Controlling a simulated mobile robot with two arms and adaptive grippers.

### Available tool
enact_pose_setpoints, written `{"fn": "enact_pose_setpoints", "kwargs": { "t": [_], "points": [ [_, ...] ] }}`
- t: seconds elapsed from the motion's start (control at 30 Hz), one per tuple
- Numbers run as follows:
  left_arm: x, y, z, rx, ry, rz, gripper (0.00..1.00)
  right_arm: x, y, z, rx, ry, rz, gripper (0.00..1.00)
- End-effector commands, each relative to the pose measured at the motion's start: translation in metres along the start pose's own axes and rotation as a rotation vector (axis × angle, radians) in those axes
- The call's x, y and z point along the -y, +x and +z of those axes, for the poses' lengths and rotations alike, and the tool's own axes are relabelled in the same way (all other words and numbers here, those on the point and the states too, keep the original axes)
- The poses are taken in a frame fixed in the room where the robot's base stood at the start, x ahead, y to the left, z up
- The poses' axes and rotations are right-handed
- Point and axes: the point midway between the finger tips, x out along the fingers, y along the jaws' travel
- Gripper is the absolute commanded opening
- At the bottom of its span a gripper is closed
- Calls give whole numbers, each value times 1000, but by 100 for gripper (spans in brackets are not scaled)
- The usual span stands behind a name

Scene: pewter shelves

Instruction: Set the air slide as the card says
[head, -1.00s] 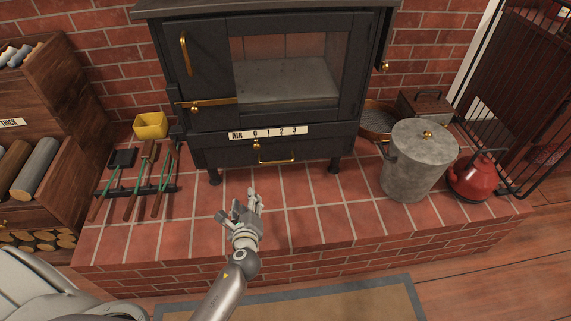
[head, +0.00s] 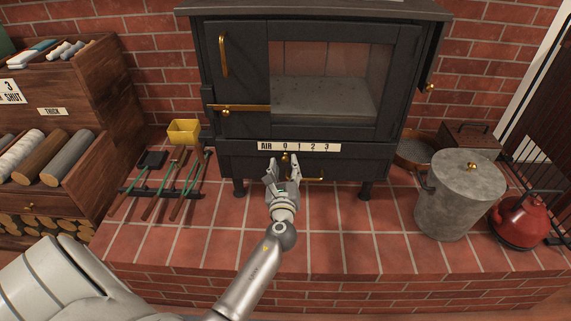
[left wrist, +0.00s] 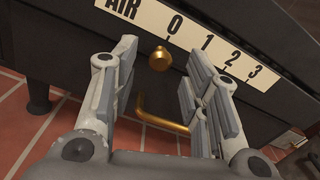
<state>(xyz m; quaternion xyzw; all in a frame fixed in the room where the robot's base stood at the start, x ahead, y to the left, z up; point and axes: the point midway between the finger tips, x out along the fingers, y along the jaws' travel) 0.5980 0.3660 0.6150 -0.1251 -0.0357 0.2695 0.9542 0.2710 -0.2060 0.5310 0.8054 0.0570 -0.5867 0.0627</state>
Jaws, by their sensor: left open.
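The air slide's brass knob (head: 285,157) sits under the 0 mark of the white AIR scale (head: 299,147) on the black stove front. The scale reads 0, 1, 2, 3. My left gripper (head: 284,169) is open just in front of the stove, at the knob. In the left wrist view the brass knob (left wrist: 160,59) shows between the two open fingers, with no finger seen touching it. My right gripper is not in view.
A brass drawer handle (left wrist: 160,115) lies just below the knob. A yellow box (head: 184,132) and several tools are on the hearth at left. A grey lidded bucket (head: 458,200) and red kettle (head: 522,220) stand at right. The hearth front is clear.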

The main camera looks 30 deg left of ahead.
Motion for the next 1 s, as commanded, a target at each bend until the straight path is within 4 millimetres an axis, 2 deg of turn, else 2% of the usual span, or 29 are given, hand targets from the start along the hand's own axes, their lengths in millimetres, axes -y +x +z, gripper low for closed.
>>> {"fn": "enact_pose_setpoints", "kwargs": {
  "t": [0.2,0.53,0.87,1.0],
  "points": [
    [0,21,-1,-1,-1,0,42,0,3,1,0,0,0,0],
    [0,24,0,-1,-1,0,42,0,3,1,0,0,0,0],
    [0,24,-1,-1,-1,0,1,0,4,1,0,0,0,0],
    [0,24,-1,-1,-1,0,0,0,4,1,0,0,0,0]
  ]
}}
